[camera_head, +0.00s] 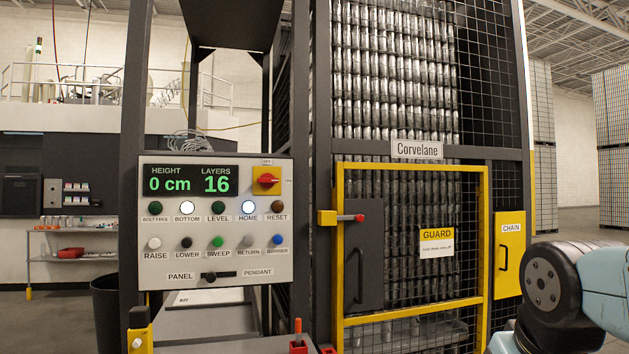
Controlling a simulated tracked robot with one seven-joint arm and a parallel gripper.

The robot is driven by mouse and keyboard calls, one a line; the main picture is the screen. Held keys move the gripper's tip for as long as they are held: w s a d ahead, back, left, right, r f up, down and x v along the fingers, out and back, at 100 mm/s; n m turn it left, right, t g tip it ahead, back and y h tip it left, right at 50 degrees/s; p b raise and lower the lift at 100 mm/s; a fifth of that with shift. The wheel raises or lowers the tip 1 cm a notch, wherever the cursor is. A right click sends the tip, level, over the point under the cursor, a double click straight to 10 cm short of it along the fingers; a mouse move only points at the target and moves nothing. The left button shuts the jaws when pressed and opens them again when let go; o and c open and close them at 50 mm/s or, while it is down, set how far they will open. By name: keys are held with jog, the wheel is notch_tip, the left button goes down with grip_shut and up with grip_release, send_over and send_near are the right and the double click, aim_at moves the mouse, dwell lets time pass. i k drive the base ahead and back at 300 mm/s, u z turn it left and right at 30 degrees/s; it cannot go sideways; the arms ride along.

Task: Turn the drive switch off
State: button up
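The drive switch (267,181) is a red rotary handle on a yellow plate at the upper right of the grey control panel (217,276). Its handle lies roughly level, toward the small label at its right that seems to read ON. Another small label above the plate seems to read OFF. The panel's display (189,180) reads HEIGHT 0 cm and LAYERS 16. My gripper is out of view; only dark and light blue links of my arm show at the lower right, well away from the panel.
Buttons, small switches and a panel/pendant selector (209,277) sit below the display. A yellow-framed guard door (412,166) with a red-tipped latch (349,217) stands right of the panel, before stacked cans. An orange-topped lever (298,329) rises below the panel.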

aim_at(267, 180)
jog(key=i, duration=1.6)
jog(key=u, duration=0.6)
jog(key=k, duration=0.8)
jog(key=u, duration=0.15)
jog(key=i, duration=0.8)
jog(key=z, duration=0.05)
